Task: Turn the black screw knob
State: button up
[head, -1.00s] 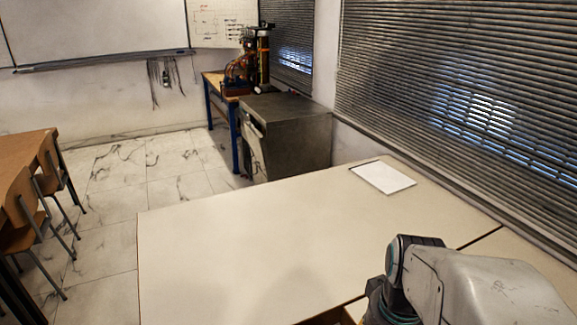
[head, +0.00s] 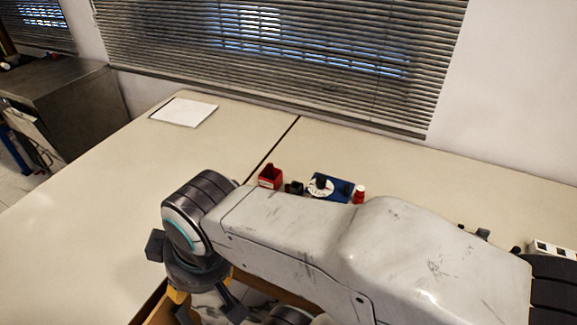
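A small blue unit (head: 344,193) with a round white dial stands on the bench behind my forearm, which hides its lower front. A black knob-like part (head: 322,181) shows on the dial, and a smaller black part (head: 293,188) sits just left of the unit. At this size I cannot tell which is the screw knob. My gripper (head: 208,312) points down at the bottom left, well to the front left of the unit and apart from it. Its dark fingers spread outward, but their tips are cut off or unclear.
A red open box (head: 270,176) and a small red-capped item (head: 359,194) flank the unit. A white box (head: 553,250) and black pieces stand far right. A white sheet (head: 184,112) lies back left. The left bench top (head: 90,220) is clear.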

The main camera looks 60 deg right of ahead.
aim_at(321, 179)
jog(key=l+z, duration=0.15)
jog(key=z, duration=0.25)
jog(key=k+l+z, duration=0.1)
jog(key=z, duration=0.35)
jog(key=l+z, duration=0.2)
jog(key=z, duration=0.2)
jog(key=l+z, duration=0.15)
jog(key=z, duration=0.3)
